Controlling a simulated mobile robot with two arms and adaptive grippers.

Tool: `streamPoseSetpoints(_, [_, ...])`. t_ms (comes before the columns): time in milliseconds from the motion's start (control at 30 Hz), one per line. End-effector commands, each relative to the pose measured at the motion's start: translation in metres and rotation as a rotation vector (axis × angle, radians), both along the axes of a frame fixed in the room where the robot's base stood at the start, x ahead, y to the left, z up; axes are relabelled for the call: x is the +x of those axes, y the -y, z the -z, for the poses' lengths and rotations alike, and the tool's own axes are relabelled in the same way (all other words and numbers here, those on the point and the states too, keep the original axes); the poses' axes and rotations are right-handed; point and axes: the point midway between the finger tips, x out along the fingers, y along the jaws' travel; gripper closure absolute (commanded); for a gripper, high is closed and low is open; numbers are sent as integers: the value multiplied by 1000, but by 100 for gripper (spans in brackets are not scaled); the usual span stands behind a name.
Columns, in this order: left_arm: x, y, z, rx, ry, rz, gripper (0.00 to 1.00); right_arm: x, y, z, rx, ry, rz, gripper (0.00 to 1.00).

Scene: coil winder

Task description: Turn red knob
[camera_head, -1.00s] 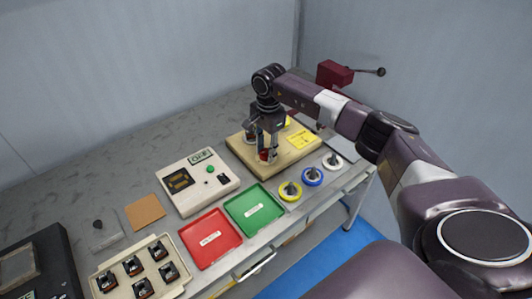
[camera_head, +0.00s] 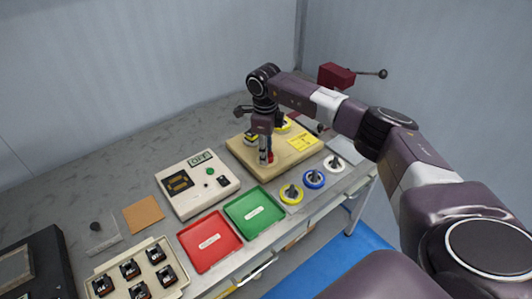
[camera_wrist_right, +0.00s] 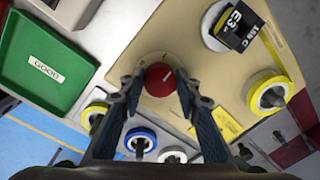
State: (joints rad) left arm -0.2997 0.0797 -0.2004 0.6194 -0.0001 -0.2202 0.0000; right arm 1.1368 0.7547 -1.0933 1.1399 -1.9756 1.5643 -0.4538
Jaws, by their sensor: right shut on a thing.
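The red knob (camera_wrist_right: 160,78) sits on the light wooden board, between the fingers of my right gripper (camera_wrist_right: 159,84) in the right wrist view. The gripper is shut on it, with one finger at each side. In the head view my right gripper (camera_head: 266,155) points straight down at the board (camera_head: 290,162), and only a little red of the knob (camera_head: 271,157) shows beside the fingers. My left gripper is not in view.
A spool with a black label (camera_wrist_right: 233,22) and a yellow-rimmed spool (camera_wrist_right: 267,92) sit on the board. Yellow, blue and white spools (camera_head: 313,179) stand along the table's front edge. Green (camera_head: 272,224) and red trays (camera_head: 189,239) and a white control box (camera_head: 187,204) lie to the left.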

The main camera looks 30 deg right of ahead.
Motion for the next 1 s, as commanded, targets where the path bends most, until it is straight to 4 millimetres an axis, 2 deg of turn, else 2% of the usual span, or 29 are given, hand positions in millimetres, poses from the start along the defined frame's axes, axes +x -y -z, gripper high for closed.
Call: streamPoseSetpoints(1000, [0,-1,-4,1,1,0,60,4,3,-3,1,3,967,94])
